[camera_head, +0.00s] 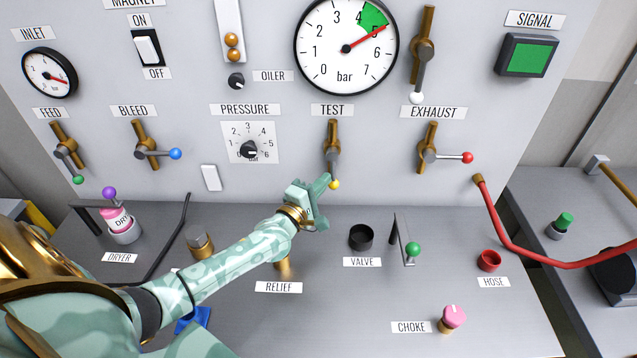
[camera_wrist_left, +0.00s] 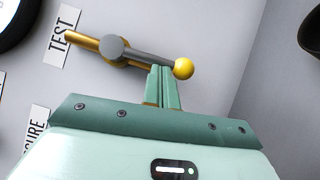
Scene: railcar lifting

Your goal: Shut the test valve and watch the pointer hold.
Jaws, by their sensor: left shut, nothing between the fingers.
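The test valve (camera_head: 332,143) is a brass fitting on the grey panel under the TEST label. Its grey lever points down along the pipe and ends in a yellow ball (camera_head: 334,184). In the left wrist view the lever (camera_wrist_left: 150,57) lies roughly in line with the brass body (camera_wrist_left: 83,44). My left gripper (camera_head: 325,184) is shut and empty. Its fingertips (camera_wrist_left: 162,70) are beside the lever, close to the yellow ball; I cannot tell whether they touch. The large gauge (camera_head: 330,65) has a red pointer near 5, at the edge of the green band. My right gripper is out of view.
The exhaust valve (camera_head: 428,150) with a red-ball lever is to the right, and the bleed valve (camera_head: 140,145) with a blue ball to the left. Below, the bench holds a black valve cup (camera_head: 361,237), a green-knobbed lever (camera_head: 412,250) and a red hose (camera_head: 540,258).

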